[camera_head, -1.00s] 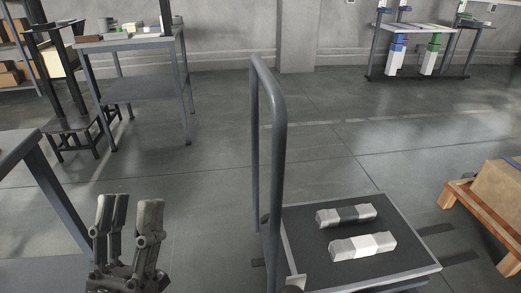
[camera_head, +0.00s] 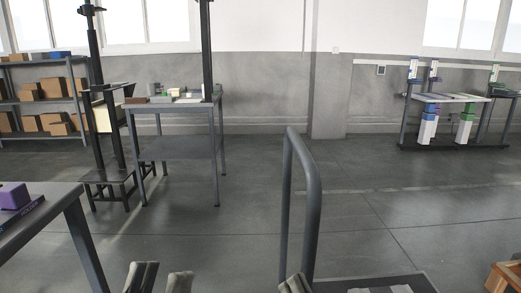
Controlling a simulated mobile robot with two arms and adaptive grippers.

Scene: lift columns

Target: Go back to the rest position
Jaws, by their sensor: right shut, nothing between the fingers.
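My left gripper (camera_head: 161,278) shows at the bottom edge, left of the middle, with its two grey fingers apart and nothing seen between them. My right gripper (camera_head: 295,284) shows only as grey fingertips at the bottom edge, beside the foot of the cart handle; it is shut and empty. The cart (camera_head: 425,283) stands at the bottom right with its dark handle (camera_head: 312,195) upright. A pale lift column piece (camera_head: 390,289) on the cart bed is mostly cut off by the lower edge.
A grey table (camera_head: 50,203) with a purple part (camera_head: 14,197) is near on the left. Behind are a workbench (camera_head: 175,112), shelves with boxes (camera_head: 45,90) and a rack (camera_head: 450,148) with blue and green columns. Mid-floor is clear.

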